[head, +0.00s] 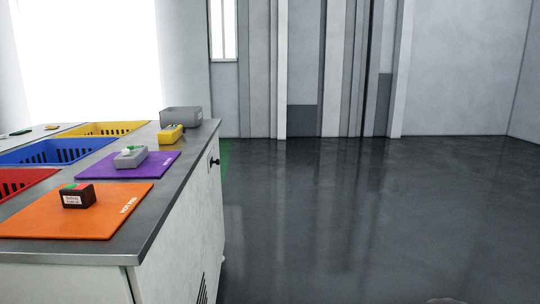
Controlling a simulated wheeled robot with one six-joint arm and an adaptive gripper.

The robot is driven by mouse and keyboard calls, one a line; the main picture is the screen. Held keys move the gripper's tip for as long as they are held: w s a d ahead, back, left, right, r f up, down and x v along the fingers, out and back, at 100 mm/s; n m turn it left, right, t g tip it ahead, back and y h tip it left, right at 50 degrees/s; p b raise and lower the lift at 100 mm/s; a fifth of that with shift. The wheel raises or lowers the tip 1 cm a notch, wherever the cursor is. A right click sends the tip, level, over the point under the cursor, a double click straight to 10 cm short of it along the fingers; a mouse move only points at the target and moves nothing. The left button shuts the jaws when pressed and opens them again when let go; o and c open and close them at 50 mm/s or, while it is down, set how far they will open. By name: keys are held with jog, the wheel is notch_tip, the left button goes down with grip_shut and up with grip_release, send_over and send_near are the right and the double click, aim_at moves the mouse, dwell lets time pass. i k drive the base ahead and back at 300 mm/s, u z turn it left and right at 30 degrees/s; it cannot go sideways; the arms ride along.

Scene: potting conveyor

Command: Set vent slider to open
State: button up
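I cannot make out for certain which part is the vent slider. A small black fitting (214,161) sticks out of the white side of the bench near its far end, with a faint green tint beside it. Dark slots like a vent grille (201,287) show low on the same side, partly cut by the picture's lower edge. Whether anything there is set open or shut is too small to tell. My gripper is not in view.
The grey bench top (150,215) carries an orange mat (45,218) with a dark labelled box (78,197), a purple mat (103,169) with a grey device (130,157), a yellow block (170,135) and a grey bin (181,116). Coloured baskets stand left. The dark floor (380,210) right is clear.

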aim_at(217, 161)
jog(key=z, duration=0.45)
jog(key=i, duration=0.85)
jog(key=u, duration=0.4)
jog(key=i, duration=1.05)
jog(key=u, duration=0.9)
